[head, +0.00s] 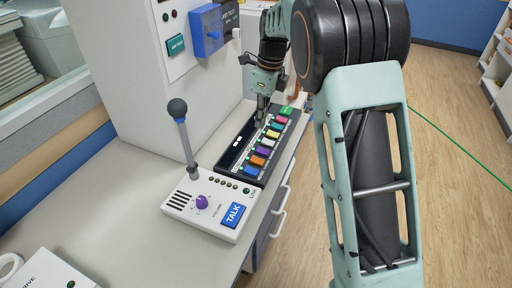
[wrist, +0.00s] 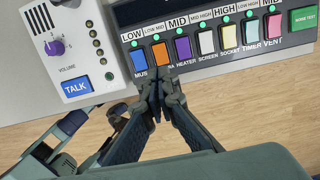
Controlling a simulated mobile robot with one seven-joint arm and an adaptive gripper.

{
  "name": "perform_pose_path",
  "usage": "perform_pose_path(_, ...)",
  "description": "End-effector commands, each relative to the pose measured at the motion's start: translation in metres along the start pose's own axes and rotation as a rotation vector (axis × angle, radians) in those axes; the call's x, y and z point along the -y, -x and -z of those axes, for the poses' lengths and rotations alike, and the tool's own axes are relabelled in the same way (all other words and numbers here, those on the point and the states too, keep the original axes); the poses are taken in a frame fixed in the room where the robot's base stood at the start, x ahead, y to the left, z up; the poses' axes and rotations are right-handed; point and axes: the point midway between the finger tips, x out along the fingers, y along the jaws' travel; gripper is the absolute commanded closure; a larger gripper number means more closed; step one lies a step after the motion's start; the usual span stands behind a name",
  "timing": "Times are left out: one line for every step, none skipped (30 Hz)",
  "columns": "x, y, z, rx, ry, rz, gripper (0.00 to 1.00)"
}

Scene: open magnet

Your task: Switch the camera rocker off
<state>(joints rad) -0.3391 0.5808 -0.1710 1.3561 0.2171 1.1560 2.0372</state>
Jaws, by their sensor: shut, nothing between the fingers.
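The switch panel (head: 236,154) is a dark strip on the counter with a row of coloured rockers. The camera rocker (wrist: 161,54) is orange, second from the left in the wrist view, between a blue and a purple rocker. It also shows in the head view (head: 258,161). A green lamp shows just above it. Its label is partly covered by my fingers; only the last letters "RA" show. My gripper (wrist: 158,88) is shut and empty, its tips just below the orange rocker in the wrist view. I cannot tell whether they touch the panel.
The purple heater rocker (wrist: 183,50) is close on the right, the blue music rocker (wrist: 138,60) on the left. A white talk console (head: 213,205) with an upright microphone (head: 183,130) stands beside the panel. A blue box (head: 207,30) is on the white cabinet behind.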

Motion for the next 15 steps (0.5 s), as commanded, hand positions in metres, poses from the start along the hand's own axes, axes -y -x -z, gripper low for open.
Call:
perform_pose_path(0.0, -0.003, 0.0, -0.001, 0.0, -0.001, 1.0)
perform_pose_path(-0.001, -0.005, 0.0, -0.001, 0.001, -0.002, 1.0)
perform_pose_path(-0.001, -0.01, 0.001, -0.002, 0.001, -0.003, 1.0)
perform_pose_path(-0.001, -0.014, 0.001, -0.003, 0.001, -0.004, 1.0)
perform_pose_path(-0.001, -0.019, 0.001, -0.003, 0.001, -0.004, 1.0)
perform_pose_path(-0.001, -0.026, 0.001, -0.003, 0.001, -0.004, 1.0)
perform_pose_path(-0.001, -0.031, 0.001, -0.003, 0.001, -0.004, 1.0)
perform_pose_path(-0.001, -0.037, 0.001, -0.003, 0.001, -0.003, 1.0)
perform_pose_path(-0.001, -0.046, 0.001, -0.003, 0.001, -0.004, 1.0)
perform_pose_path(-0.001, -0.053, 0.001, -0.003, 0.001, -0.004, 1.0)
perform_pose_path(-0.001, -0.06, 0.001, -0.004, 0.001, -0.004, 1.0)
perform_pose_path(-0.001, -0.068, 0.001, -0.003, 0.001, -0.003, 1.0)
perform_pose_path(-0.001, -0.075, 0.001, -0.003, 0.001, -0.004, 1.0)
perform_pose_path(-0.001, -0.081, 0.001, -0.003, 0.001, -0.004, 1.0)
perform_pose_path(-0.001, -0.089, 0.001, -0.003, 0.001, -0.003, 1.0)
